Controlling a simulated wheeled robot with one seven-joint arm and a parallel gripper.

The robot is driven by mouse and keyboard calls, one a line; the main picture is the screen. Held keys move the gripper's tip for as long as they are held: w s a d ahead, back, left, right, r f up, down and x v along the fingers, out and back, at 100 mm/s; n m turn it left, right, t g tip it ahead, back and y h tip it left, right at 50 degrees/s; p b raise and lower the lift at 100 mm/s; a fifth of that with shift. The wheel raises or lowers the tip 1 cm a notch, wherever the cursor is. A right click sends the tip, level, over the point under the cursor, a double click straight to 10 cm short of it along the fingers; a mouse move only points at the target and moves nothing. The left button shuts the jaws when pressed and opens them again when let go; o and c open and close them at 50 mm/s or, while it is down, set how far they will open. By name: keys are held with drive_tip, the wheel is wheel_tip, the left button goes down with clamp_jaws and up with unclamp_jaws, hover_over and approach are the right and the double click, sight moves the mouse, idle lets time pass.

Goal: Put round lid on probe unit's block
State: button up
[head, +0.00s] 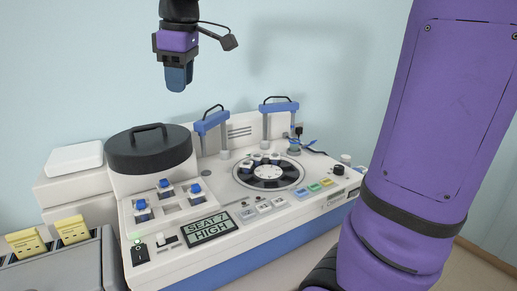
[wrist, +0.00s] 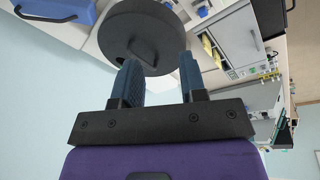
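The round lid (head: 148,158) is dark grey with a raised handle. In the head view it sits level on a white block (head: 150,184) at the left of a white machine with blue trim. I cannot tell from its look alone whether that block is the probe unit's. My gripper (head: 176,80) hangs in the air above and slightly right of the lid, not touching it. In the wrist view my gripper (wrist: 160,66) has its two blue fingers apart with nothing between them. The lid (wrist: 118,28) and its handle show beyond the fingertips.
The machine has a display (head: 209,229) reading "SEAT 7 HIGH", a round carousel (head: 269,172), and two blue-topped posts (head: 212,122) behind. A white box (head: 75,157) and a grey rack with yellow pieces (head: 73,229) stand left. The air around my gripper is clear.

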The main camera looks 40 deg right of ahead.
drive_tip(key=s+d+f+m+t, duration=0.1)
drive_tip(key=s+f+m, duration=0.3)
drive_tip(key=s, duration=0.6)
drive_tip(key=s+d+f+m+t, duration=0.2)
drive_tip(key=s+f+m, duration=0.3)
drive_tip(key=s, duration=0.5)
drive_tip(key=shift+s+f, duration=0.25)
drive_tip(key=shift+f, duration=0.35)
